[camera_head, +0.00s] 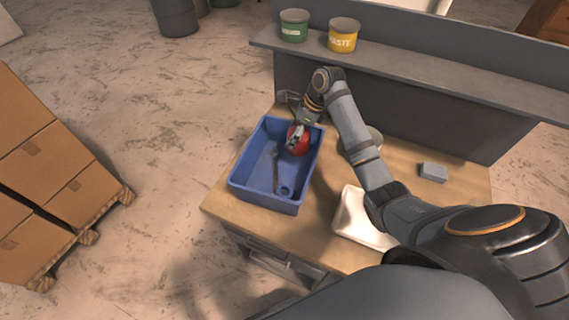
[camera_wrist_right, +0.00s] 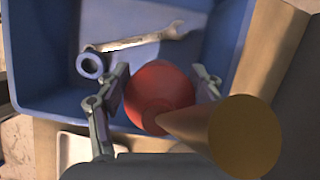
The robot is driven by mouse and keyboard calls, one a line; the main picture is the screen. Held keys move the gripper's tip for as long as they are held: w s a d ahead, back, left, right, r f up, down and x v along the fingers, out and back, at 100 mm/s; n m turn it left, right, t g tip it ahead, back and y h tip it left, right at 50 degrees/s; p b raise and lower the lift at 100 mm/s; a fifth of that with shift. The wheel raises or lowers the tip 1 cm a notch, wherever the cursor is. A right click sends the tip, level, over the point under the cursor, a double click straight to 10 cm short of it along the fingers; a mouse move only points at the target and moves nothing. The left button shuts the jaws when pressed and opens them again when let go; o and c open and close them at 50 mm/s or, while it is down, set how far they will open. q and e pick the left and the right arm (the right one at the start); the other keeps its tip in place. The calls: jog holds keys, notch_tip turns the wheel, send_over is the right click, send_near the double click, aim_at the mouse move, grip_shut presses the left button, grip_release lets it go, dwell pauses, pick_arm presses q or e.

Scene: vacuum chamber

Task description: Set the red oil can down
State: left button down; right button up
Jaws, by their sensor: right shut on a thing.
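The red oil can (camera_head: 300,143) is at the far right part of the blue bin (camera_head: 266,203), in or just over it. I cannot tell whether it touches the bin floor. My right gripper (camera_head: 294,142) is shut on the can. In the right wrist view the red can (camera_wrist_right: 158,92) sits between the two fingers of the gripper (camera_wrist_right: 158,95), with its tan spout pointing toward the camera. The blue bin (camera_wrist_right: 40,104) lies beneath. My left gripper is not in view.
In the bin lie a wrench (camera_wrist_right: 145,40) and a ring-shaped part (camera_wrist_right: 91,65). A white tray (camera_head: 352,222) and a grey block (camera_head: 434,172) are on the wooden bench. A green can (camera_head: 294,26) and a yellow can (camera_head: 343,36) stand on the shelf behind.

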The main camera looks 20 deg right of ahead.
aim_at(306, 131)
notch_tip(306, 131, down, 4)
jog(key=shift+f, duration=0.1)
jog(key=shift+f+p, duration=0.45)
jog(key=shift+f, duration=1.3)
jog(key=o, duration=1.3)
jog(key=shift+f, duration=0.1)
jog(key=shift+o, duration=0.2)
jog(key=b+v, duration=0.1)
jog(key=v, duration=1.1)
jog(key=shift+b, duration=0.4)
jog(key=shift+s, duration=0.1)
